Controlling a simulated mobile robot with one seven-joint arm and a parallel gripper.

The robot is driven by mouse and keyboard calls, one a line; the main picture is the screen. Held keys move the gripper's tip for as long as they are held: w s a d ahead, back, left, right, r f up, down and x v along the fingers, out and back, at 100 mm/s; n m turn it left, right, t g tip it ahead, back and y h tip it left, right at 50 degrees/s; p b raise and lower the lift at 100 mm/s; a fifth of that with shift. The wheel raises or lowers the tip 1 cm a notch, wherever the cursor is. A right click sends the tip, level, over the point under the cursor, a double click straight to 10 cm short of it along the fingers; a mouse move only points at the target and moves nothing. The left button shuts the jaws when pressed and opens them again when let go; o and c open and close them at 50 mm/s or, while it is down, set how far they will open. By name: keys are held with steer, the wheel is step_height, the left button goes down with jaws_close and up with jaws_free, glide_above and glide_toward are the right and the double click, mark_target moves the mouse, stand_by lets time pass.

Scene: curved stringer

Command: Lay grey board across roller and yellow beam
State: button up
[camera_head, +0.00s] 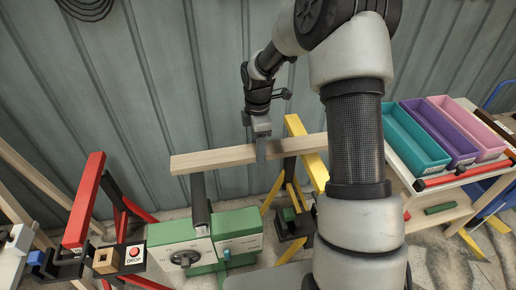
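A long pale wood-coloured board (215,159), not clearly grey, runs across the picture. Its left part passes over the far end of the dark roller (199,200) on the green and white machine. Its right part crosses over the yellow beam (313,165), and its right end goes behind my arm. My gripper (262,150) points down at the board between roller and beam. One finger shows against the board's near side; the other is hidden. It looks shut on the board. I cannot tell whether the board touches both supports or hangs slightly above.
A red beam (84,200) on a stand is at the left, by a box with a red button (133,253). At the right, a white table (408,173) holds teal, purple and pink bins and a red bar. A corrugated metal wall (150,80) closes off the back.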

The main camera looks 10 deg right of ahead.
step_height(320, 180, down, 7)
steer(key=b, duration=0.5)
steer(key=shift+f+b, duration=0.45)
steer(key=shift+f, duration=0.25)
stand_by(0.3)
steer(key=o, duration=1.5)
